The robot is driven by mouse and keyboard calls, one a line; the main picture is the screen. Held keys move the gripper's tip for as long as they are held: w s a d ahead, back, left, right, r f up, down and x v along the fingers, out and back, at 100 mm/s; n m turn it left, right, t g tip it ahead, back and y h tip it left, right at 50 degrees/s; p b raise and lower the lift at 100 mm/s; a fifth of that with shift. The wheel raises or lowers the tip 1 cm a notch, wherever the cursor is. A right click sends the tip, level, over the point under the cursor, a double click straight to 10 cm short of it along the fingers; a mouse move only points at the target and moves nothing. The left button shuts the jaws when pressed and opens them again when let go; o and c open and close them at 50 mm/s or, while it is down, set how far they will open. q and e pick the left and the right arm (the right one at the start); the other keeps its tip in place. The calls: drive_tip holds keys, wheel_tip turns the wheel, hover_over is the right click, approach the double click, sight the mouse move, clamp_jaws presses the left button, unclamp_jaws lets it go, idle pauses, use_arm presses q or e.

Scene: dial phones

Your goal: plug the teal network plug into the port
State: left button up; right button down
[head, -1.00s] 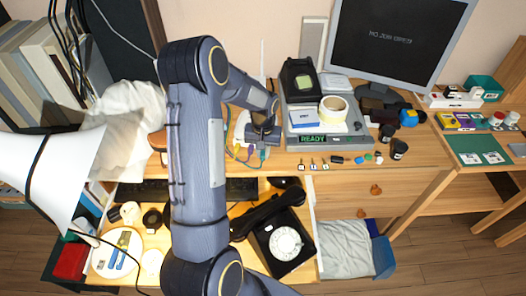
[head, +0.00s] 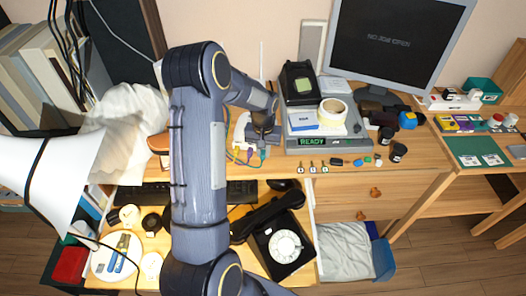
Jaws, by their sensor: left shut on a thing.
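My left gripper (head: 262,143) points down at the desk's back edge, beside a white router-like box (head: 241,130). It is shut on the teal plug (head: 262,154), a small teal spot below the fingers. Thin coloured cables, purple, yellow and green, run by the box and the gripper. The port is hidden or too small to make out, so I cannot tell whether the plug touches it. My right gripper is not in view.
A grey device with a READY display (head: 312,142) stands close right of the gripper, bearing a tape roll (head: 333,111). A black dial phone (head: 284,247) lies in front. A lamp shade (head: 45,180) is at left. Small parts lie right of the gripper.

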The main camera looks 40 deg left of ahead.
use_arm(q)
drive_tip(key=shift+w+a, duration=0.1)
drive_tip(key=shift+w, duration=0.05)
drive_tip(key=o, duration=0.9)
drive_tip(key=shift+c, duration=0.2)
